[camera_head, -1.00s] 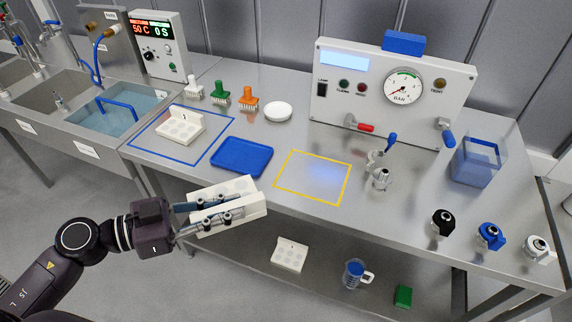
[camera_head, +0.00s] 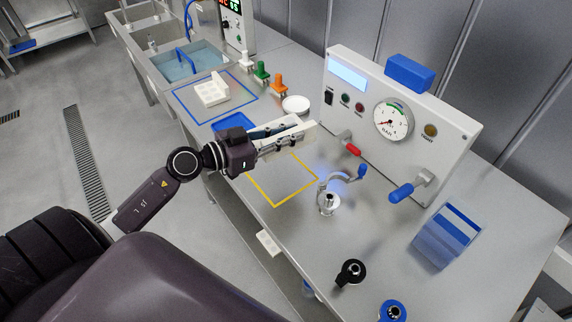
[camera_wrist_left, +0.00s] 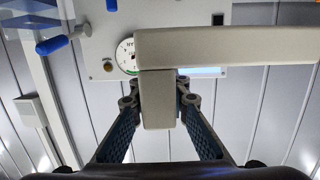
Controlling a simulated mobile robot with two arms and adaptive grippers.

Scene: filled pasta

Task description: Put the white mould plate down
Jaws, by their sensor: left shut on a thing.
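My left gripper (camera_head: 277,143) is shut on a white mould plate (camera_head: 303,131), held above the steel table at the far corner of a yellow-outlined square (camera_head: 276,206). In the left wrist view the plate (camera_wrist_left: 225,47) lies across the top, its block end between the two fingers (camera_wrist_left: 157,103). The plate hides part of the yellow square's far side. Another white mould plate (camera_head: 211,92) sits inside a blue-outlined square (camera_head: 183,95) at the back left. My right gripper is not in view.
A blue tray (camera_head: 233,122) and a white round dish (camera_head: 296,104) lie just behind the gripper. A metal fitting with a blue-handled lever (camera_head: 330,201) stands right of the yellow square. The gauge panel (camera_head: 395,90) stands behind. The yellow square's interior is bare.

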